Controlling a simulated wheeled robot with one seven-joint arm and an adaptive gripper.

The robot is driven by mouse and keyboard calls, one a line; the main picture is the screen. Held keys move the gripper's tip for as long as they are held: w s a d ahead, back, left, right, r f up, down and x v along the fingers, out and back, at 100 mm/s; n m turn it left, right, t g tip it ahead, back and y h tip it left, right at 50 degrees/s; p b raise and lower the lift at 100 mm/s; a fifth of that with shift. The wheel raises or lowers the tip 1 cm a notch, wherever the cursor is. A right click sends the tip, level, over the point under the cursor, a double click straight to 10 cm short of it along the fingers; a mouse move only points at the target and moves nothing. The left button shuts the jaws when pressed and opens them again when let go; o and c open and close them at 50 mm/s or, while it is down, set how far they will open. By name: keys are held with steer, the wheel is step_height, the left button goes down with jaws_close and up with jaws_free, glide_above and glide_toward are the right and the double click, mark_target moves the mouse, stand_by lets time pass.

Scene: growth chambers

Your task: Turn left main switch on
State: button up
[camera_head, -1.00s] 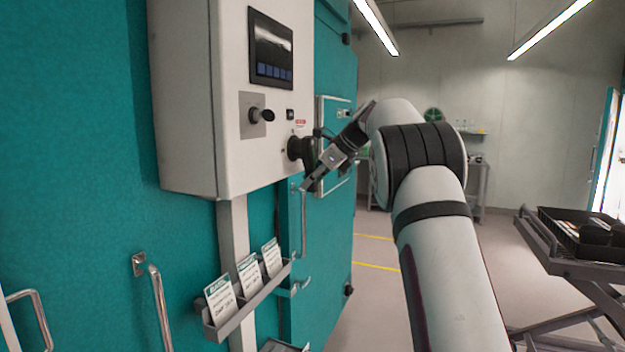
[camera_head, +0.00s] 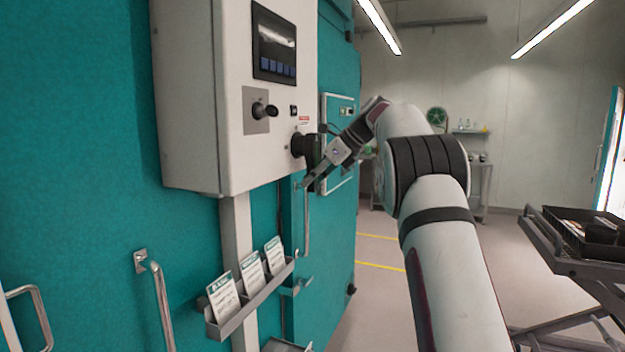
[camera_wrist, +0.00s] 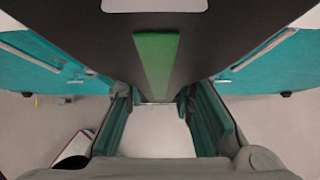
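A pale grey control box (camera_head: 185,95) hangs on the teal chamber wall. The black main switch (camera_head: 301,146) sticks out low on its right side, below a small red label. My gripper (camera_head: 314,176) is right at this switch, coming from the right and tilted down to the left. In the wrist view, a large dark surface with a green stripe (camera_wrist: 156,62) fills the top middle, very close; it looks like the switch. My gripper's fingers (camera_wrist: 160,103) stand apart on either side below the stripe. Whether they touch the switch is hard to tell.
A black knob (camera_head: 263,110) on a grey plate and a touch screen (camera_head: 274,42) sit left of the switch. A card rack (camera_head: 250,302) is below the box. A cart with a black tray (camera_head: 575,240) stands at right; floor between is clear.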

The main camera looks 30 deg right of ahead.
steer(key=o, duration=0.3)
steer(key=shift+a, duration=0.1)
steer(key=shift+o, duration=0.2)
steer(key=v, duration=1.2)
